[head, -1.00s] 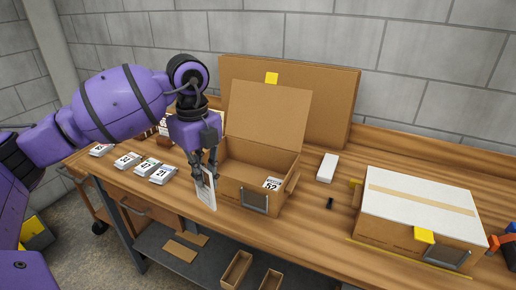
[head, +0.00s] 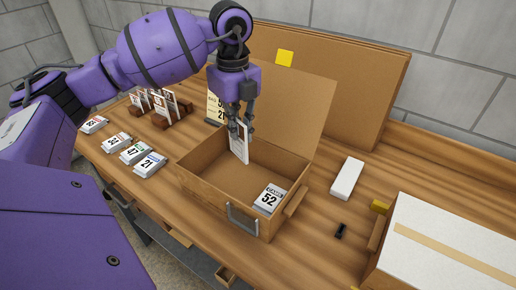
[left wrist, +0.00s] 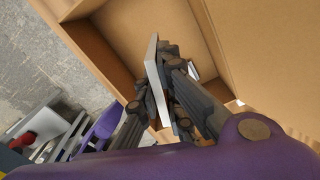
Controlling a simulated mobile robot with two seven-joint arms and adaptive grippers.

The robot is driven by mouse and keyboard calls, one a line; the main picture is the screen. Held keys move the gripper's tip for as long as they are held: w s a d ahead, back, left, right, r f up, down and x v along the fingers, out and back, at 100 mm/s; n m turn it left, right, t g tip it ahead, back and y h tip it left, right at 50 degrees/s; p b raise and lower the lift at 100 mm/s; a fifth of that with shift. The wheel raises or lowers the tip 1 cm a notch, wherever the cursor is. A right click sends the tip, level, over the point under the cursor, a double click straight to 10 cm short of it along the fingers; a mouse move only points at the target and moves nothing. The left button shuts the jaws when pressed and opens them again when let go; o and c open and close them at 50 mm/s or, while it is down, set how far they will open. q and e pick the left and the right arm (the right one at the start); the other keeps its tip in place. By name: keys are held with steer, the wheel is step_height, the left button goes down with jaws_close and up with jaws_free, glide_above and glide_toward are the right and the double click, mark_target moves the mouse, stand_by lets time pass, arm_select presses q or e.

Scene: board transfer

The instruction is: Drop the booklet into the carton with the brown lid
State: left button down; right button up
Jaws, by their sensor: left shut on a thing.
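The carton (head: 207,197) with the brown lid (head: 295,112) stands open on the bench, its lid raised at the back. A white card pack marked 52 (head: 269,198) lies inside at the right. My left gripper (head: 240,130) is shut on a thin white booklet (head: 238,147), which hangs upright over the carton's opening toward its back left. In the left wrist view the booklet (left wrist: 156,80) shows edge-on between the fingers (left wrist: 160,95), with the carton's brown inside around it. Whether its lower edge touches the carton floor I cannot tell. My right gripper is not seen.
A white-lidded carton (head: 455,235) stands at the right. A white box (head: 347,178) and a small black object (head: 340,230) lie between the cartons. Several numbered packs (head: 134,151) lie at the left, before wooden holders (head: 170,115). A large brown panel (head: 365,80) leans at the back.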

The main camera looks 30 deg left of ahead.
arm_select(q)
steer(key=f, duration=0.1)
steer(key=f+b, duration=0.1)
steer(key=f, duration=0.1)
steer(key=f+b, duration=0.1)
steer(key=f, duration=0.1)
steer(key=shift+s+f, duration=0.25)
steer(key=c, duration=1.8)
jaws_free()
steer(key=shift+c, duration=0.2)
step_height(320, 180, up, 12)
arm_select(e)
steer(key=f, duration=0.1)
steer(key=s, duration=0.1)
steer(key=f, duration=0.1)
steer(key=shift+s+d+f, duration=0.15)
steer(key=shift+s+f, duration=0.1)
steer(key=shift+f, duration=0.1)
